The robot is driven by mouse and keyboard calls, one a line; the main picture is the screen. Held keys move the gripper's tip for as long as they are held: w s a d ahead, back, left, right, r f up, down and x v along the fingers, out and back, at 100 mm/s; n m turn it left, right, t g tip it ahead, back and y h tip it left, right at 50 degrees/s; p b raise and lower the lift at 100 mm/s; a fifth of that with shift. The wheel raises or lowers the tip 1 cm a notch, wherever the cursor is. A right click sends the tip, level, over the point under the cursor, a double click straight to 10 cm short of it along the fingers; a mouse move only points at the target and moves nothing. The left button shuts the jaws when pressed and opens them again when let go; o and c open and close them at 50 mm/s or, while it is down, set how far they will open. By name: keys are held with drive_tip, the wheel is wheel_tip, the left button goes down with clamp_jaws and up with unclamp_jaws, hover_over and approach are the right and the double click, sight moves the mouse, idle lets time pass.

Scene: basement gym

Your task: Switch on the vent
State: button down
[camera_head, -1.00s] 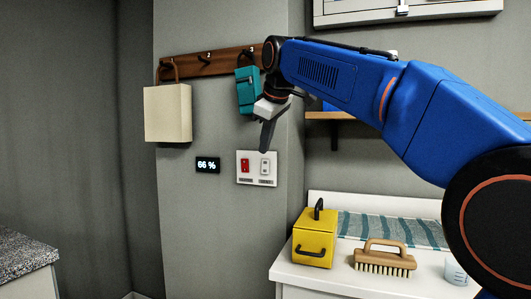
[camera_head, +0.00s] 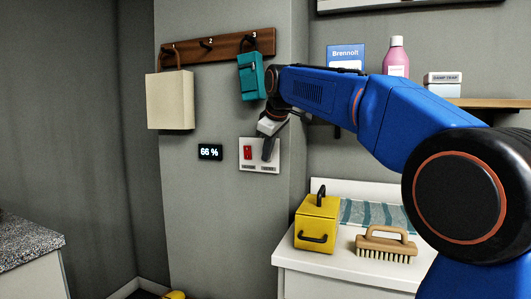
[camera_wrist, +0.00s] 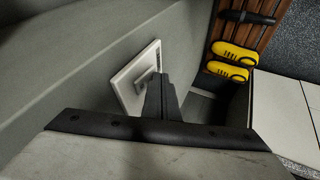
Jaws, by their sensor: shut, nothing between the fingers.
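A white switch panel (camera_head: 259,168) is on the grey wall, with a red rocker switch (camera_head: 248,153) on its left half. Its right half carries a pale switch, now mostly hidden behind my gripper (camera_head: 267,156). The labels under the switches are too small to read. My gripper is shut and empty, its fingers pointing down in front of the right switch. In the wrist view, the panel (camera_wrist: 124,88) is seen edge-on, and my gripper's fingertips (camera_wrist: 161,80) are right beside the small part standing out from it. I cannot tell whether they touch.
A display (camera_head: 209,152) reading 66 % is left of the panel. A cream bag (camera_head: 170,101) and a teal pouch (camera_head: 250,76) hang from a hook rail (camera_head: 218,47) above. A yellow box (camera_head: 316,222) and a brush (camera_head: 385,245) stand on the white counter below.

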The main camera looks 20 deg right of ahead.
drive_tip(key=shift+w+d+f, duration=0.15)
drive_tip(key=shift+w, duration=0.05)
idle(0.3)
drive_tip(key=shift+r, duration=0.2)
drive_tip(key=shift+r, duration=0.75)
